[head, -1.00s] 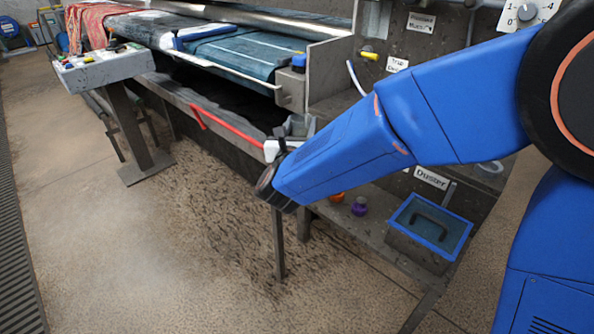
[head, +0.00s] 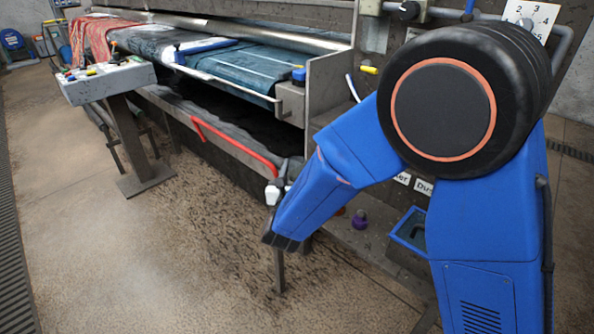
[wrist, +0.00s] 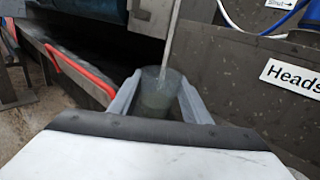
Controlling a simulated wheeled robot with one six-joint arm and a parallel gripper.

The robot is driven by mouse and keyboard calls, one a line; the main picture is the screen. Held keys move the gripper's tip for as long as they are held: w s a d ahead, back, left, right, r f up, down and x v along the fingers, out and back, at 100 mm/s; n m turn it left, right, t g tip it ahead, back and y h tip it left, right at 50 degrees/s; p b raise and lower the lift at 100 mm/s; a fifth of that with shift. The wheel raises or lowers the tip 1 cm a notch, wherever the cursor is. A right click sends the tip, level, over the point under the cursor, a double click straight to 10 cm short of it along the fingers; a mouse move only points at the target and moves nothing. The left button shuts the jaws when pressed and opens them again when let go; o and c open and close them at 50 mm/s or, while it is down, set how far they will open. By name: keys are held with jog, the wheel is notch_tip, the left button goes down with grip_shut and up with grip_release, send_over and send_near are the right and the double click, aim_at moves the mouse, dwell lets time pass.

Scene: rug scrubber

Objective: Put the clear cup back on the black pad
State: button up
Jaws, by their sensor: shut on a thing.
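The clear cup (wrist: 157,101) stands between the two grey fingers of my gripper (wrist: 158,86) in the wrist view, and the fingers close on its sides. The cup looks upright, with its open rim toward the camera. A pale vertical streak (wrist: 171,40) meets the cup from above; I cannot tell whether it is a water stream or a thin rod. In the head view my gripper is mostly hidden behind my blue arm, and I cannot make out the cup there. I cannot pick out the black pad in either view.
A red bar (head: 232,143) runs along the machine's front edge, left of my gripper. A dark panel with a "Heads" label (wrist: 292,77) stands close on the right in the wrist view. A blue-rimmed bin (head: 408,232) is partly behind my arm. The floor at left is open.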

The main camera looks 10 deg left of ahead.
jog(key=shift+f, duration=0.4)
jog(key=shift+f, duration=0.1)
jog(key=o, duration=0.9)
jog(key=shift+c, duration=0.2)
jog(key=shift+s, duration=0.15)
jog(key=s+d, duration=0.1)
jog(key=s, duration=1)
jog(key=shift+s, duration=0.35)
jog(key=shift+d, duration=0.1)
